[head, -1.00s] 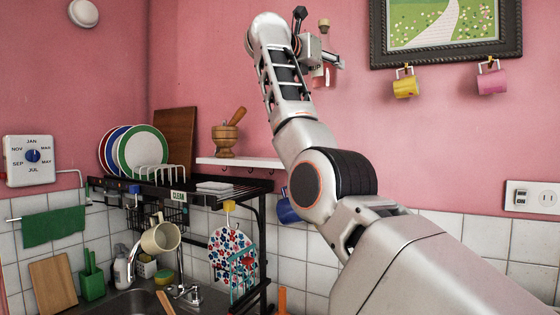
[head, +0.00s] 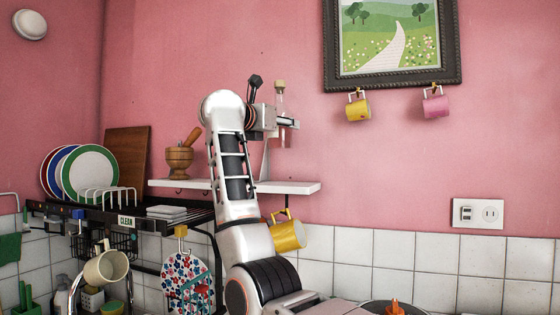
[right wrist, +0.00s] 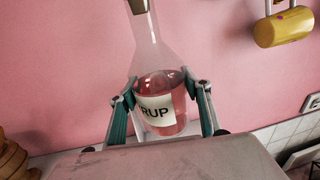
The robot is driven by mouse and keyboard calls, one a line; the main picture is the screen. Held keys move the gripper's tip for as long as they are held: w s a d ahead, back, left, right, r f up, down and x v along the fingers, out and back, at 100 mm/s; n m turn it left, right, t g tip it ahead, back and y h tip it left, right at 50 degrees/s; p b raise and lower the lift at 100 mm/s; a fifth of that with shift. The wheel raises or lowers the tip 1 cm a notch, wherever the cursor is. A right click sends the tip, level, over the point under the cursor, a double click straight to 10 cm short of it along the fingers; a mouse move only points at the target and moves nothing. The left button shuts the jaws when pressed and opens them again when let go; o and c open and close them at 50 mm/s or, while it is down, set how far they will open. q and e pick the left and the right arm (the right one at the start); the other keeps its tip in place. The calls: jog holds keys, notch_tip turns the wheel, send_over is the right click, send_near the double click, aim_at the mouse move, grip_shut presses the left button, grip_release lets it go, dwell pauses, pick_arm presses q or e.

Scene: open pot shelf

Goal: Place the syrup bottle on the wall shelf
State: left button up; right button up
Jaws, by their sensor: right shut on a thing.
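The syrup bottle (head: 281,101) is clear glass with a cork and pink-red liquid. In the right wrist view the bottle (right wrist: 158,97) shows a white label ending in "RUP". My right gripper (head: 284,124) is shut on the bottle's lower body, with a teal-padded finger on each side in the right wrist view (right wrist: 163,100). The bottle looks roughly upright. The white wall shelf (head: 297,187) lies lower in the head view, and a gap shows between bottle and shelf. My arm hides the shelf's middle. My left gripper is not in view.
A wooden mortar with pestle (head: 179,160) stands on the shelf's left part; the right end looks bare. A yellow mug (head: 287,235) hangs under the shelf. A dish rack (head: 110,215) is at left. A framed picture (head: 392,40) with two hanging mugs is at upper right.

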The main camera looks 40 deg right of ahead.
notch_tip(320, 180, down, 9)
jog(key=shift+r, duration=0.15)
jog(key=shift+f, duration=0.25)
jog(key=shift+f, duration=0.1)
jog(key=o, duration=1.6)
jog(key=shift+f, duration=0.15)
